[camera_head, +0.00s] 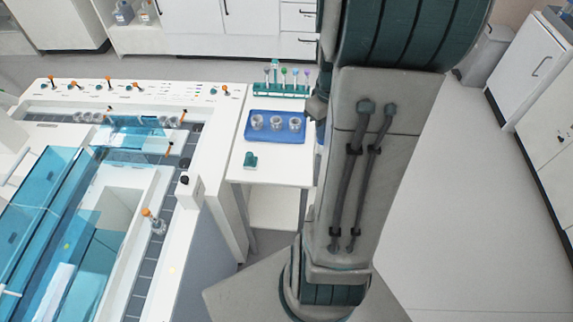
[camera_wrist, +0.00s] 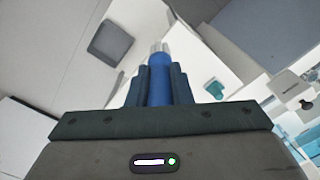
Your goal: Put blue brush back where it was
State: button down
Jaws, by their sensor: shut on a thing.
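The blue brush (camera_wrist: 159,80) is in the wrist view, between the two dark fingers of my gripper (camera_wrist: 158,88). My gripper is shut on it, and its pale tip points away from the gripper. A teal rack (camera_head: 280,90) stands at the back of a small white table in the head view, with several slim upright items with coloured tops in it. Their details are too small to tell. My gripper and the blue brush do not show in the head view.
A blue tray (camera_head: 274,139) with three clear cups is in front of the rack. A small teal block (camera_head: 250,160) stands nearer on the white table (camera_head: 285,172). A large white machine (camera_head: 200,150) with orange-tipped posts borders the table on the left. Floor is open at right.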

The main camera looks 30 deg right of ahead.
jog(key=shift+w+a+f+p, duration=0.35)
jog(key=shift+w+a+f, duration=0.8)
jog(key=shift+f, duration=0.75)
jog(key=shift+w+a+f+p, duration=0.35)
jog(key=shift+w+a+f, duration=0.8)
jog(key=shift+f, duration=0.75)
jog(key=shift+w+a+f+p, duration=0.35)
jog(key=shift+w+a+f, duration=0.8)
jog(key=shift+f, duration=0.75)
jog(key=shift+f, duration=0.1)
jog(key=shift+f, duration=0.15)
jog(key=c, duration=1.3)
grip_release()
jog(key=shift+r, duration=0.2)
